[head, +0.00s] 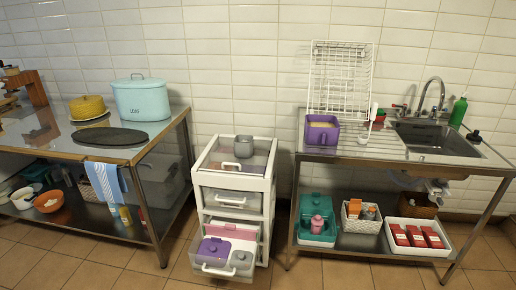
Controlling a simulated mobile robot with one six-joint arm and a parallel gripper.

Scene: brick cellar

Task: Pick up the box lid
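An open purple box (322,131) stands on the right counter, left of the sink, with something pale inside. A purple piece with a knob on top (214,249) lies in the pulled-out bottom drawer (222,271) of the white drawer unit. It looks like a lid in the same purple as the box, but I cannot tell for sure. A grey piece (241,260) sits to its right in the drawer. A dark flat oval piece (109,137) lies on the left counter; I cannot tell whether it is a lid. My gripper is not in view.
The white drawer unit (267,190) stands between the left counter (160,134) and the right counter (390,149). A dish rack (341,80) stands behind the purple box. Tiled floor is clear in front.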

